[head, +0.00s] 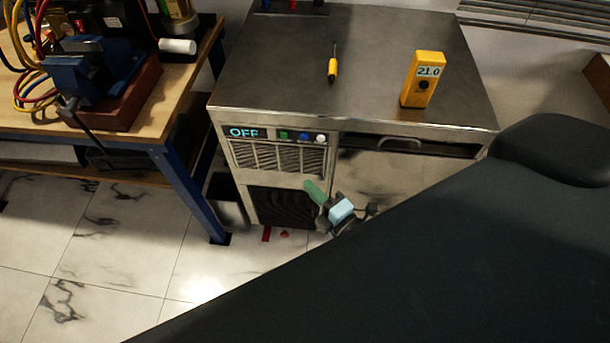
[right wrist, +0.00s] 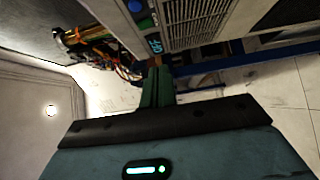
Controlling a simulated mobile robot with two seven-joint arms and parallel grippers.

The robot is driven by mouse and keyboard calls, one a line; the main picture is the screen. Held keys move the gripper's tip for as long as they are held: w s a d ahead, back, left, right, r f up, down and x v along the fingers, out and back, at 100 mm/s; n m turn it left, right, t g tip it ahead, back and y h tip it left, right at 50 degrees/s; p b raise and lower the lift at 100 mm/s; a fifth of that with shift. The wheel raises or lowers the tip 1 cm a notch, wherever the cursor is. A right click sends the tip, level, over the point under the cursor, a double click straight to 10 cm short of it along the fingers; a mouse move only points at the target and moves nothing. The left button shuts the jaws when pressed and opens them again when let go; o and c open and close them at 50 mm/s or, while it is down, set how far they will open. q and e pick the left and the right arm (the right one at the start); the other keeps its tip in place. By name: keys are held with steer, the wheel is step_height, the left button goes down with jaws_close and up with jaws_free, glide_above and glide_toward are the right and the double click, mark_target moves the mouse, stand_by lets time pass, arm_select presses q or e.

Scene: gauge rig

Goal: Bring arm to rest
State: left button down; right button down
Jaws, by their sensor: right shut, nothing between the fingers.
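My right gripper (head: 308,184) shows in the head view in front of the lower front of the steel rig cabinet (head: 400,175), with its green fingers pointing up and to the left. In the right wrist view the green fingers (right wrist: 156,72) are together with nothing between them. Beyond them are the vent grille and display of the cabinet (right wrist: 193,22). Whether the fingers touch the cabinet cannot be told. My left gripper is in neither view.
A yellow meter (head: 423,80) reading 21.0 and a yellow-handled screwdriver (head: 332,68) lie on the cabinet top. The cabinet display (head: 244,132) reads OFF. A blue-legged wooden workbench (head: 160,125) with a blue vise (head: 85,70) stands to the left.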

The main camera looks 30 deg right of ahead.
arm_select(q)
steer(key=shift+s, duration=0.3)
arm_select(e)
steer(key=shift+s, duration=0.1)
